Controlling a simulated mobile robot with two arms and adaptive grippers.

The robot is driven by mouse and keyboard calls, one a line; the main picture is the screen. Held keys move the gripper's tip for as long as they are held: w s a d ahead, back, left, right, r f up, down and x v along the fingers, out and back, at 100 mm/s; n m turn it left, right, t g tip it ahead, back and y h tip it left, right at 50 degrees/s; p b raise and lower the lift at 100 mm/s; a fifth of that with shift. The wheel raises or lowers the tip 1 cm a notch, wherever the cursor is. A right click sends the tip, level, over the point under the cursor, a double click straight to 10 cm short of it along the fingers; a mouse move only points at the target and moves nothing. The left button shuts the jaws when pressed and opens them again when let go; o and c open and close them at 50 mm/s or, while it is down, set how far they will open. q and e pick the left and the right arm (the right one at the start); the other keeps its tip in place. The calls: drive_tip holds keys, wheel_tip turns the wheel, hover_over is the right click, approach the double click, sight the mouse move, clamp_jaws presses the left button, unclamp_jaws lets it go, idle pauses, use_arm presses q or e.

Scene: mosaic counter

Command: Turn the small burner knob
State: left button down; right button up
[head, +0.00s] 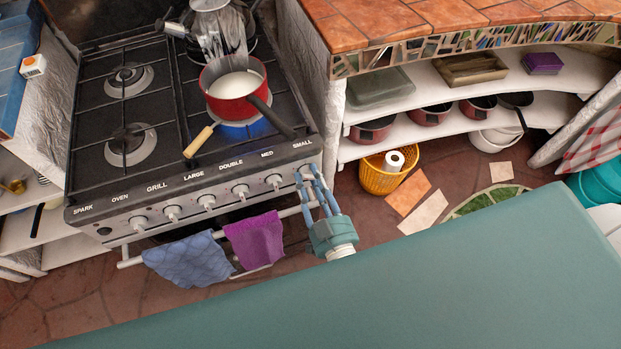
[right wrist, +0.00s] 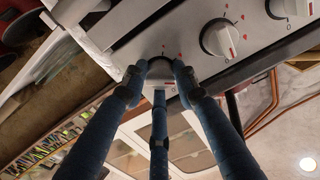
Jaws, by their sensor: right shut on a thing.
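The small burner knob (right wrist: 161,70) is the rightmost knob on the cooker's front panel, under the label SMALL. In the right wrist view it sits between my blue fingertips, which partly cover it. My right gripper (head: 308,174) reaches it from the front right of the cooker and is shut on the knob. The gripper's fingers also show in the right wrist view (right wrist: 160,78). My left gripper is not in view.
The MED knob (head: 273,181) is close on the left. A red pan (head: 226,108) of white liquid stands over a blue glow, its dark handle pointing toward the panel's right end. Purple (head: 255,240) and blue (head: 188,262) towels hang on the oven rail. A yellow basket (head: 376,184) stands right.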

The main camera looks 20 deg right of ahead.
drive_tip(key=m, duration=0.5)
drive_tip(key=shift+s+a+f+m, duration=0.15)
drive_tip(key=shift+f+m, duration=0.1)
drive_tip(key=shift+m, duration=0.15)
drive_tip(key=m, duration=0.4)
drive_tip(key=shift+m, duration=0.4)
drive_tip(key=shift+a+f+m, duration=0.1)
drive_tip(key=shift+m, duration=0.2)
drive_tip(key=o, duration=1)
drive_tip(key=shift+c, duration=0.2)
drive_tip(key=shift+o, duration=0.9)
drive_tip(key=shift+r, duration=0.2)
drive_tip(key=s, duration=1.2)
drive_tip(key=shift+d, duration=0.25)
drive_tip(key=shift+f, duration=0.1)
